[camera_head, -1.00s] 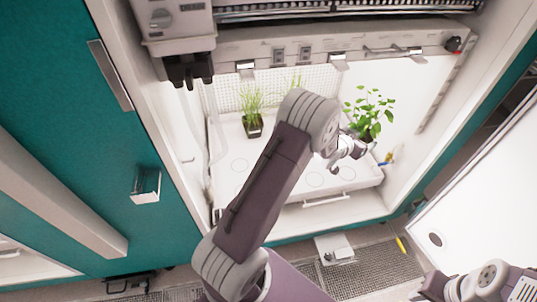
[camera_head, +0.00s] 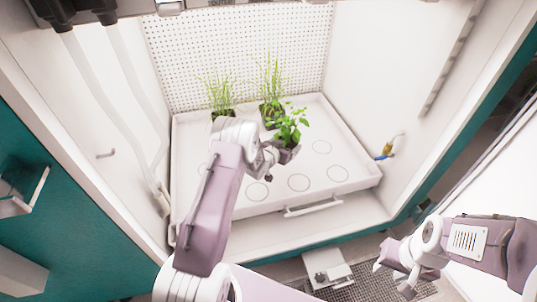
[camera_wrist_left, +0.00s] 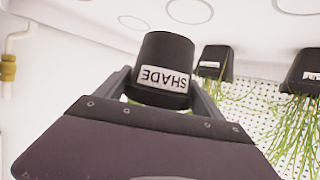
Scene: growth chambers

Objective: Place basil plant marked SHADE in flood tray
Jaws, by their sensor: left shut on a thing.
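The leafy basil plant (camera_head: 291,127) is in a small black pot over the white flood tray (camera_head: 352,184). The pot (camera_wrist_left: 164,58) shows a white SHADE label, inverted in the left wrist view. My left gripper (camera_head: 271,155) is shut on this pot, with one finger on each side. In the left wrist view the tray (camera_wrist_left: 95,12) lies beyond the pot's base; I cannot tell whether they touch. My right gripper (camera_head: 392,280) is empty, with its fingers apart, outside the chamber at the lower right.
Two black pots of grassy plants, one at left (camera_head: 222,98) and one in the middle (camera_head: 271,92), stand at the tray's back. Several marked circles on the tray's front and right are bare. Chamber walls enclose the sides; a tray handle (camera_head: 313,207) is at the front.

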